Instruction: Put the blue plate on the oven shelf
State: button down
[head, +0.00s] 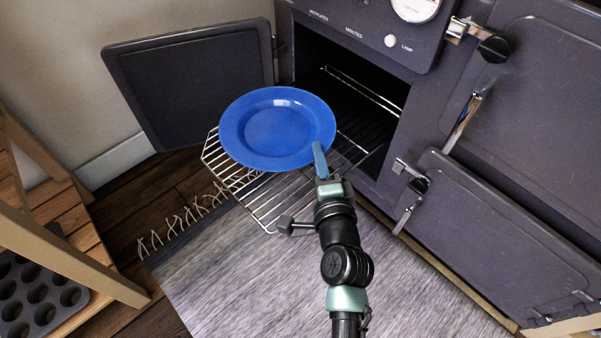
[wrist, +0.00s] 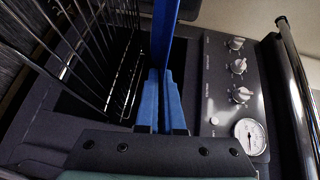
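The blue plate (head: 275,128) is roughly level, face up, over the pulled-out wire oven shelf (head: 272,205). My gripper (head: 320,158) is at the plate's near right rim. In the wrist view its blue fingers (wrist: 161,100) are close together on the rim of the plate (wrist: 164,32), which shows edge-on. The shelf wires (wrist: 118,40) run to the left of the plate there, with a gap between them. The plate hides part of the shelf in the head view.
The dark oven door (head: 195,80) stands open at the left. The oven cavity (head: 350,85) is open behind the shelf. Closed doors (head: 500,220) with handles are at the right. A wooden rack with a muffin tin (head: 38,295) stands at the lower left.

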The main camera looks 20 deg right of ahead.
jog(key=shift+f+b, duration=3.4)
jog(key=shift+f, duration=0.8)
jog(key=shift+f, duration=0.2)
jog(key=c, duration=1.3)
grip_release()
jog(key=shift+f, duration=0.1)
jog(key=shift+r, duration=0.25)
jog(key=p+v, duration=0.1)
jog(key=v, duration=1.1)
jog(key=shift+a+p, duration=0.1)
jog(key=shift+p, duration=0.2)
